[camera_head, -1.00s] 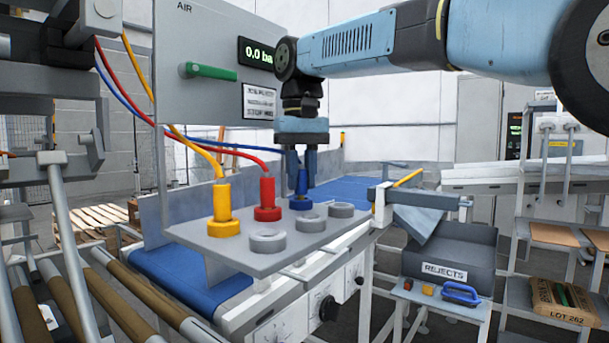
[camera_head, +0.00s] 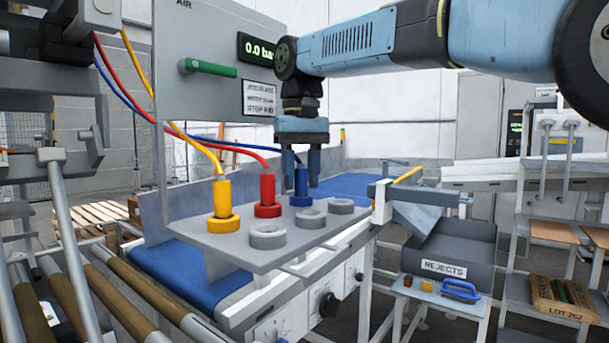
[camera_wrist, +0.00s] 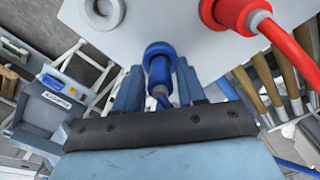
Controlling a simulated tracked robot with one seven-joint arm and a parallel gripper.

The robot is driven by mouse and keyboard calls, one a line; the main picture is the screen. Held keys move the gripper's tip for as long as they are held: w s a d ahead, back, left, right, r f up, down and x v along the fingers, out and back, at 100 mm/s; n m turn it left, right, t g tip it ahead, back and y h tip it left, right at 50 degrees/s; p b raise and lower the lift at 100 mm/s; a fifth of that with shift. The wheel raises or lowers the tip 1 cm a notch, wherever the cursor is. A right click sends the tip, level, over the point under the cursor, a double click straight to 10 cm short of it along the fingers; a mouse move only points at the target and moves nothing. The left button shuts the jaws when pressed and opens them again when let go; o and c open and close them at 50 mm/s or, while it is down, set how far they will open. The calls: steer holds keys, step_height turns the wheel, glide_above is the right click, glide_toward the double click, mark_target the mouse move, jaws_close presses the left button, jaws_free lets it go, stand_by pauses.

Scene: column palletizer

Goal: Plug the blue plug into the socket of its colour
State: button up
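The blue plug (camera_head: 301,182) stands upright in the blue ring socket (camera_head: 300,200) on the grey plate (camera_head: 235,249). Its blue hose runs off to the left behind the red one. In the wrist view the blue plug (camera_wrist: 158,70) is seated within the blue ring. My gripper (camera_head: 301,172) is above the socket, fingers pointing down on either side of the plug's upper part. In the wrist view the fingers of my gripper (camera_wrist: 158,88) show gaps to the plug, so it looks open.
A yellow plug (camera_head: 222,194) and a red plug (camera_head: 267,188) stand in their sockets to the left. Several grey rings (camera_head: 268,236) line the plate's front. The air panel (camera_head: 205,95) with a green handle (camera_head: 207,69) stands behind; its display reads 0.0.

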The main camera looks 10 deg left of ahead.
steer(key=shift+o, duration=1.3)
step_height(320, 180, up, 13)
steer(key=shift+r, duration=0.2)
